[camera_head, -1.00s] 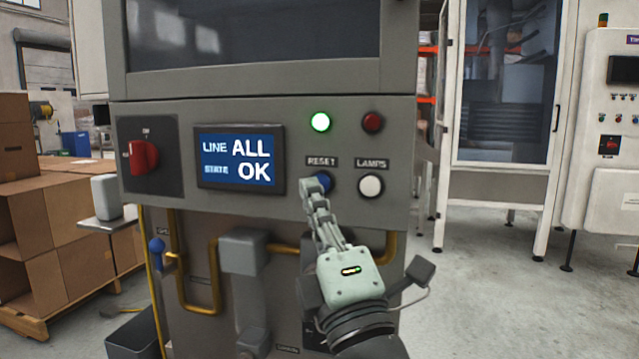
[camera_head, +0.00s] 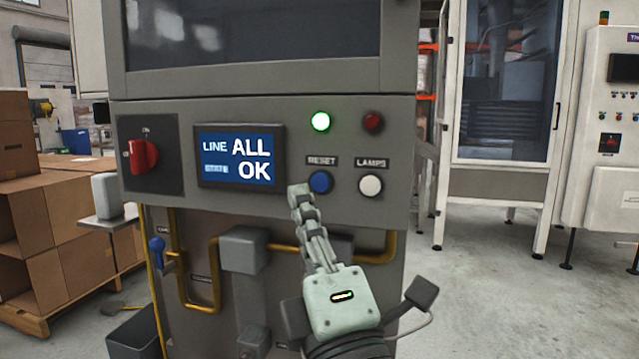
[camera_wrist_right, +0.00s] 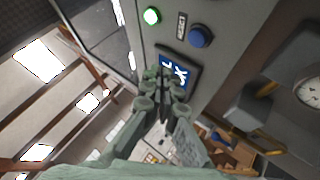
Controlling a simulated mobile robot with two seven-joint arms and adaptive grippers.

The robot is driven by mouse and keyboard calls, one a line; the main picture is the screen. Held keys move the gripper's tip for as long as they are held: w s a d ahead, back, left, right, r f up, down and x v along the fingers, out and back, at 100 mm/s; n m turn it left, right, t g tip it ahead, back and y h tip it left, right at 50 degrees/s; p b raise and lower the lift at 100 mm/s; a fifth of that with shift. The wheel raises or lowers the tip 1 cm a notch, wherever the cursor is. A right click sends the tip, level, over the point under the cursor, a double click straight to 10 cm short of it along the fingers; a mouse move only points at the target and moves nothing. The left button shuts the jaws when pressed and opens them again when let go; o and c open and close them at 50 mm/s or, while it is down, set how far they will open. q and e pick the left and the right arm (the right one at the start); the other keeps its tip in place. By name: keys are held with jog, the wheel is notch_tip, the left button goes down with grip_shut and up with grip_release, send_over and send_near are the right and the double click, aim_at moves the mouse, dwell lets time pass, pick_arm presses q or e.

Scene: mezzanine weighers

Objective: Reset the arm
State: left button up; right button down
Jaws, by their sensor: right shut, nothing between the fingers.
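My right gripper (camera_head: 299,192) is shut and empty, in front of the grey control panel (camera_head: 225,125). Its fingertips are just left of and below the blue RESET button (camera_head: 320,182), apart from it in the picture. In the right wrist view the shut fingers (camera_wrist_right: 163,80) point toward the panel, with the blue button (camera_wrist_right: 200,37) at the upper right. The screen (camera_head: 238,158) reads LINE ALL, OK. My left gripper is not in view.
A lit green lamp (camera_head: 320,121), a dark red lamp (camera_head: 373,122), a white LAMPS button (camera_head: 370,185) and a red rotary switch (camera_head: 143,155) are on the panel. Yellow pipes (camera_head: 200,305) run below. Cardboard boxes (camera_head: 45,215) stand left.

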jog(key=w+d+f+m+g+h, duration=0.2)
jog(key=w+d+f+m+h, duration=0.15)
jog(key=f, duration=0.45)
jog(key=w+d+f+m+g+h, duration=0.2)
jog(key=w+d+f+m, duration=0.2)
jog(key=f, duration=0.4)
jog(key=s+d+f+m+g+h+p, duration=0.1)
jog(key=d+f+m+g+h, duration=0.35)
jog(key=f, duration=1.25)
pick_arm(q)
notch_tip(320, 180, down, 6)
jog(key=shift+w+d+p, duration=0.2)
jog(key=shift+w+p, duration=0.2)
pick_arm(e)
jog(key=s+d+f+m+g+y, duration=0.1)
jog(key=s+d+f+m+g, duration=0.3)
jog(key=s+f, duration=0.8)
jog(key=s+d+f+m+g, duration=0.5)
jog(key=s+d+f+g, duration=0.3)
jog(key=s+d+f, duration=0.3)
notch_tip(320, 180, down, 4)
jog(key=shift+s+f+y, duration=0.1)
jog(key=shift+s+y, duration=0.3)
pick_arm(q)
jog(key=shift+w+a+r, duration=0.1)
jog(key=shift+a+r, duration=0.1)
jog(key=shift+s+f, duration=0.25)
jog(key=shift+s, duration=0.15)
pick_arm(e)
jog(key=shift+w, duration=0.1)
